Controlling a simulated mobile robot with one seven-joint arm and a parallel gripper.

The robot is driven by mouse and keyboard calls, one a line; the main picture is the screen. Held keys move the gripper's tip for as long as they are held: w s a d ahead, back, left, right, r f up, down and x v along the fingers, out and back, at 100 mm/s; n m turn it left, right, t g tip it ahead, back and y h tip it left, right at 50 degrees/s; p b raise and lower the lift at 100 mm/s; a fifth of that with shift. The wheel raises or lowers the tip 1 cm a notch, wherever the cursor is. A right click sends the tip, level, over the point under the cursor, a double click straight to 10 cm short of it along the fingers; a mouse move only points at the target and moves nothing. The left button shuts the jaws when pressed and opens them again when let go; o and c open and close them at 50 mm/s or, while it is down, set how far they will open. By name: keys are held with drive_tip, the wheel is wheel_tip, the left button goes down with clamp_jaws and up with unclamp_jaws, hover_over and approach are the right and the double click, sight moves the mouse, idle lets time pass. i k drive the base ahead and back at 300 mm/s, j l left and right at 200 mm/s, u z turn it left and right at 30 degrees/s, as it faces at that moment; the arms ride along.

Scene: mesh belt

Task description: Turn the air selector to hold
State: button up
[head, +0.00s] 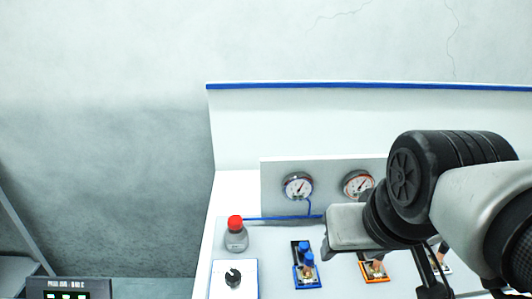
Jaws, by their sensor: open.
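A round black knob (233,278) sits on a white plate (220,292) at the bottom of the head view, left of centre. It looks like the air selector. A pale mark shows on the knob, but I cannot read any labels or tell its setting. My gripper (437,284) is at the lower right, well right of the knob and apart from it. Its dark fingers are open, partly hidden by my arm and cut off by the bottom edge. I see nothing between them.
Two round gauges (298,187) are on an upright panel. A blue-framed fitting (306,268) and an orange-framed one (374,270) lie between knob and gripper. A digital display (68,291) is lower left.

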sight(233, 277)
drive_tip(key=j+u, duration=0.15)
drive_tip(key=u, duration=0.2)
drive_tip(key=j+u, duration=0.15)
drive_tip(key=u, duration=0.15)
